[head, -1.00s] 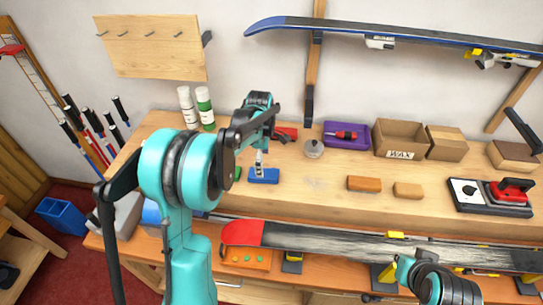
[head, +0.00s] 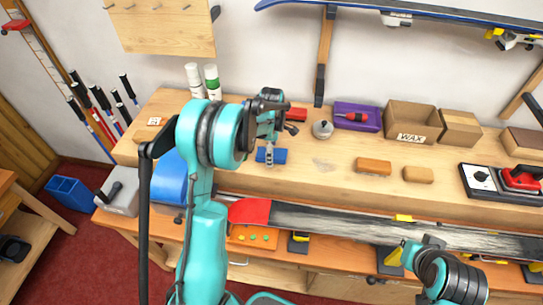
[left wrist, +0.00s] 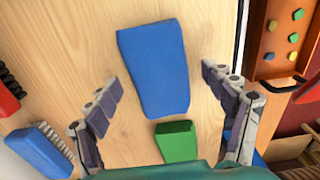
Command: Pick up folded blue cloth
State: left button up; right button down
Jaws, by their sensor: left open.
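The folded blue cloth (head: 279,155) lies flat on the wooden bench, partly covered by my left gripper in the head view. In the left wrist view the cloth (left wrist: 153,70) is a blue, slightly tapered rectangle in the middle. My left gripper (head: 269,157) is above it, open and empty. In the left wrist view its two fingers stand apart, one on each side of the cloth; I cannot tell their exact height. Part of my right arm shows at the lower right of the head view, but its gripper is not visible.
A green block (left wrist: 177,142) lies just below the cloth in the left wrist view. A blue-backed brush (left wrist: 38,150) is at lower left there. A purple tray (head: 345,121), wax box (head: 411,120) and orange block (head: 373,166) stand on the bench. A ski (head: 330,222) runs along the front.

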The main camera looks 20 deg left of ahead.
pick_arm(q)
jog(key=c, duration=1.2)
jog(key=shift+o, duration=0.2)
jog(key=shift+r, duration=0.15)
notch_tip(320, 180, up, 4)
jog(key=shift+r+p, duration=0.2)
jog(key=shift+p, duration=0.45)
jog(key=w+d+r+p, duration=0.1)
jog(key=d+r, duration=0.5)
jog(key=d, duration=0.5)
jog(key=shift+w+d+r, duration=0.2)
jog(key=shift+w+d, duration=0.05)
jog(key=shift+w, duration=0.05)
jog(key=shift+o, duration=0.4)
jog(key=shift+f, duration=0.1)
